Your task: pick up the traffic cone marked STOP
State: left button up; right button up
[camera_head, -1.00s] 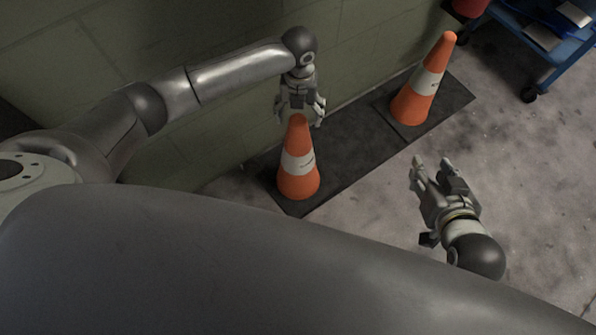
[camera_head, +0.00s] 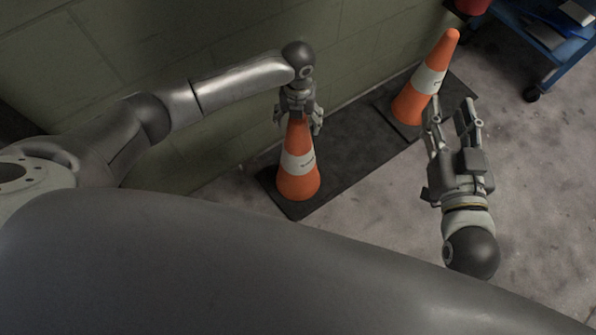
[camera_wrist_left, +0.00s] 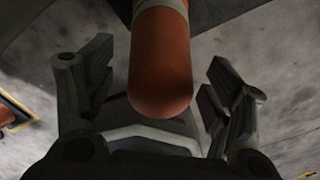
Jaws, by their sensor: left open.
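Two orange traffic cones with white bands stand by the wall; the lettering on their bands is too small to read. The near cone (camera_head: 298,178) stands upright below my left gripper (camera_head: 298,124). In the left wrist view, the tip of the cone (camera_wrist_left: 160,75) lies between the two open fingers of my left gripper (camera_wrist_left: 158,100), with gaps at both sides. The far cone (camera_head: 423,88) stands further right, its lower right part behind my right gripper (camera_head: 455,110). My right gripper has its fingers apart and nothing visible between them.
Both cones stand on dark mats (camera_head: 350,140) along the green block wall (camera_head: 200,130). A blue cart (camera_head: 560,60) on wheels stands at the top right, near a red object (camera_head: 472,6). The concrete floor at the right is clear.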

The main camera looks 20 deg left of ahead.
pick_arm(q)
jog(key=shift+c, duration=0.2)
grip_shut()
dwell(0.3)
jog(key=shift+w+r, duration=0.15)
jog(key=shift+r, duration=0.05)
